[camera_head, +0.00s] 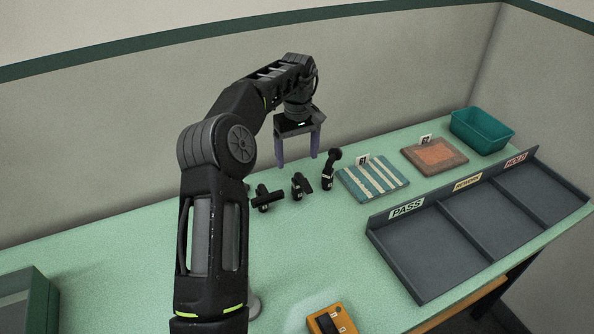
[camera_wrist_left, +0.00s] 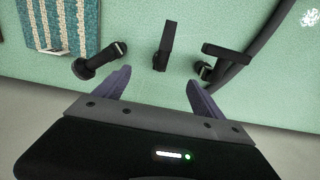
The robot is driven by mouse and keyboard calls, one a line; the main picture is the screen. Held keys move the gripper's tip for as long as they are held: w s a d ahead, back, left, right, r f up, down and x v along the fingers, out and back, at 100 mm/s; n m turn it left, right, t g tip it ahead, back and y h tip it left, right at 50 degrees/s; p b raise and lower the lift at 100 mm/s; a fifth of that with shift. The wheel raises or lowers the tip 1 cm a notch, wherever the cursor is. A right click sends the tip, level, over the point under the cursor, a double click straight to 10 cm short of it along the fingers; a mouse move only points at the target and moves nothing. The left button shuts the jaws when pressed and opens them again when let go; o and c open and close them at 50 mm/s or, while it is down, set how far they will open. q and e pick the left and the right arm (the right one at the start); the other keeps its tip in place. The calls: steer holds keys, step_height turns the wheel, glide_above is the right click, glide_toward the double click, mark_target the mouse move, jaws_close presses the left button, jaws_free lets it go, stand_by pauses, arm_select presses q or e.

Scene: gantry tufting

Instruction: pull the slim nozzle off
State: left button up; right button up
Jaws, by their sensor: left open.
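Three small black tools stand in a row on the green table. One with a rounded head (camera_head: 331,166) is at the right, a short blocky one (camera_head: 301,185) in the middle, and one with a wide crossbar (camera_head: 267,197) at the left. In the left wrist view they are the round-ended one (camera_wrist_left: 98,62), the straight bar (camera_wrist_left: 164,46) and the crossbar one (camera_wrist_left: 226,52). I cannot tell for sure which is the slim nozzle. My left gripper (camera_head: 297,161) is open and empty, pointing down above and behind the row. In the wrist view its fingers (camera_wrist_left: 158,82) are apart from the tools.
A striped teal sample (camera_head: 373,178) and an orange-brown one (camera_head: 435,155) lie to the right. An orange device (camera_head: 331,319) is at the front. A dark curved thing (camera_wrist_left: 262,38) crosses the wrist view.

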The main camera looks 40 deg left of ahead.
mark_target(297, 182)
arm_select(q)
steer(key=shift+f, duration=5.25)
jaws_close()
steer(key=shift+c, duration=2.4)
jaws_free()
steer(key=shift+r, duration=3.95)
